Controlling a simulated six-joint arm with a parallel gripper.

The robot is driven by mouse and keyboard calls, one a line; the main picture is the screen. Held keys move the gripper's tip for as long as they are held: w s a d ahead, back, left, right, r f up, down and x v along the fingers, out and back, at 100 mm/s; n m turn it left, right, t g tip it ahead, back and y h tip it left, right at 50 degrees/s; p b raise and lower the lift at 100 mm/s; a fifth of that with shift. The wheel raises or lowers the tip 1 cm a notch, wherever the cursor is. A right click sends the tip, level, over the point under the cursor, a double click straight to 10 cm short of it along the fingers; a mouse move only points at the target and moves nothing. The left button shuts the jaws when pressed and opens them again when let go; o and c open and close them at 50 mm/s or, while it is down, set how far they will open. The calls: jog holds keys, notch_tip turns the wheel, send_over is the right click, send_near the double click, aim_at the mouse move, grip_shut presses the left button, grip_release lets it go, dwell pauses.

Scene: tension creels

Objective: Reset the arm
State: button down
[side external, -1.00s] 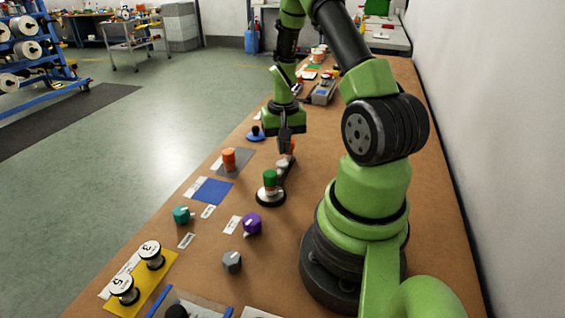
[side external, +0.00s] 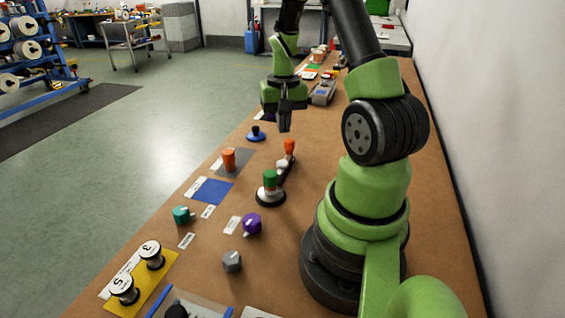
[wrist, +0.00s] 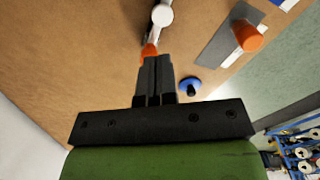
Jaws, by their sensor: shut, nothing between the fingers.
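My gripper (side external: 285,122) hangs above the bench in the side external view, fingers pointing down. In the wrist view its two fingers (wrist: 154,62) are pressed together with nothing between them. In the side view an orange-tipped part (side external: 289,146) stands below and close to the fingertips, at the far end of a dark arm on the bench. The orange tip (wrist: 149,51) shows just beyond the fingers in the wrist view. A green-topped cylinder (side external: 270,179) stands on a dark round base at that arm's near end.
On the wooden bench stand an orange cylinder (side external: 229,159) on a grey mat, a blue disc (side external: 256,135) with a black knob, and teal (side external: 182,215), purple (side external: 252,223) and grey (side external: 232,262) knobs. A blue mat (side external: 212,191) lies bare. Two spools (side external: 151,255) stand on a yellow mat.

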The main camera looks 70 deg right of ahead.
jog(key=w+a+r+n+t, duration=0.1)
jog(key=a+r+n+t, duration=0.4)
jog(key=a+r, duration=1.25)
jog(key=s+a+r+n+t+y, duration=0.1)
jog(key=s+a+n+t+y, duration=0.1)
jog(key=s+a, duration=0.4)
jog(key=shift+a+r+n, duration=0.4)
jog(key=shift+a+n, duration=0.1)
jog(key=shift+a, duration=0.35)
